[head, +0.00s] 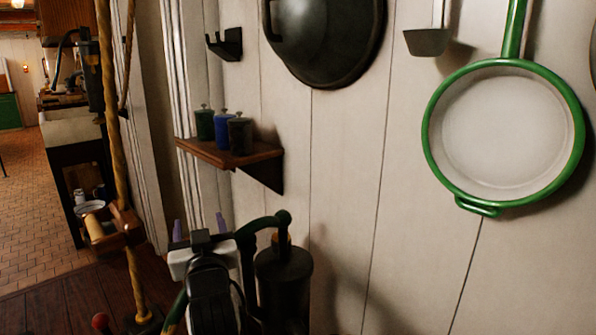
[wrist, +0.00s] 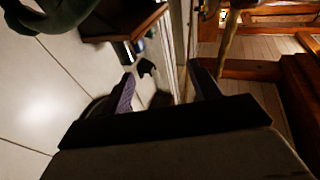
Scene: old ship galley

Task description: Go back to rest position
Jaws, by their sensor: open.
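My gripper (head: 199,226) shows at the lower middle of the head view, its two purple fingertips pointing up and standing apart. It is in front of the white plank wall, below the small wooden shelf (head: 210,152). In the wrist view my gripper (wrist: 163,86) is open, with nothing between its fingers. The shelf (wrist: 122,18) also shows there at the top, with its canisters partly visible beyond the fingers. My arm hides part of the wall and floor in the head view.
Green, blue and dark canisters (head: 222,131) stand on the shelf. A green-rimmed pan (head: 503,132), a ladle (head: 428,41) and a large dark lid (head: 325,35) hang on the wall. A rope (head: 115,150) hangs at left. Tiled floor (head: 35,190) lies open beyond.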

